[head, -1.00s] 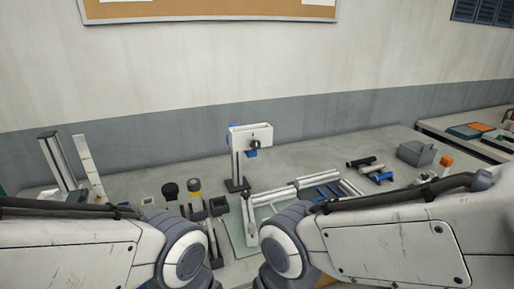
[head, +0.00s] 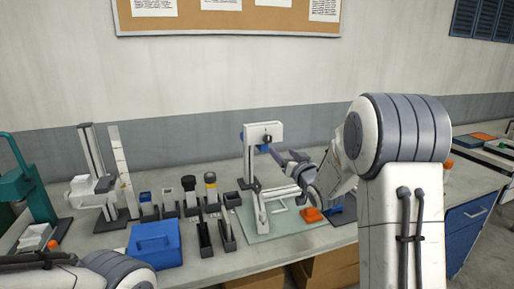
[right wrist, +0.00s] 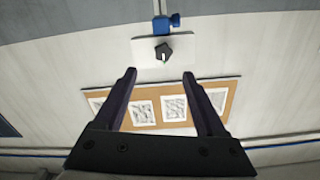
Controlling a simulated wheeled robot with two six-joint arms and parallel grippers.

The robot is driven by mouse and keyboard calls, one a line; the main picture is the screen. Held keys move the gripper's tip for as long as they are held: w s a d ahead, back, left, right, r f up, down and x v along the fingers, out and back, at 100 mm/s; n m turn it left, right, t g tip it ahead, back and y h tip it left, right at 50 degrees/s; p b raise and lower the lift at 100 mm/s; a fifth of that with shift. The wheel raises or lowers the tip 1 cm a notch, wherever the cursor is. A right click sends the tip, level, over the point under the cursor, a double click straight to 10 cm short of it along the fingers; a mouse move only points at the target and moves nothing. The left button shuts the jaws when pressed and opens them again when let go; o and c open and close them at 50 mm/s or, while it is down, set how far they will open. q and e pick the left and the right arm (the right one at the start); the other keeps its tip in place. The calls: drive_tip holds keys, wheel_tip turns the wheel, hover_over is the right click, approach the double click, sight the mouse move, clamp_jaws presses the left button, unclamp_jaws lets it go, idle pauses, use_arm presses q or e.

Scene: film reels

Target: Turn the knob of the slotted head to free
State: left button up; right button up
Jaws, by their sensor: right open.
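The slotted head (head: 262,132) is a white block on an upright post at the back of the bench. Its dark knob (head: 267,139) is on the front face. In the right wrist view the picture is upside down, with the head's white plate (right wrist: 146,50) and the faceted black knob (right wrist: 163,51), which bears a small pale mark. My right gripper (right wrist: 160,76) is open and empty; its fingers point toward the head, with the knob showing between and beyond the tips, apart from them. My left arm shows at the bottom left, its gripper out of frame.
A blue box (head: 155,244) and several small dark holders stand left of the post. A green mat (head: 272,226) with a metal frame lies in front, beside an orange item (head: 312,214). A teal stand (head: 32,188) is at the far left.

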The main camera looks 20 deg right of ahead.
sight(268, 140)
drive_tip(key=w+p, duration=0.1)
drive_tip(key=w, duration=0.2)
drive_tip(key=w+p, duration=0.1)
drive_tip(key=w, duration=0.2)
drive_tip(key=w+a+p, duration=0.1)
drive_tip(key=w, duration=0.2)
drive_tip(key=shift+w+r, duration=0.1)
drive_tip(key=shift+w, duration=0.25)
drive_tip(key=shift+w+p, duration=0.3)
drive_tip(key=shift+w, duration=0.2)
drive_tip(key=shift+d, duration=0.1)
clamp_jaws()
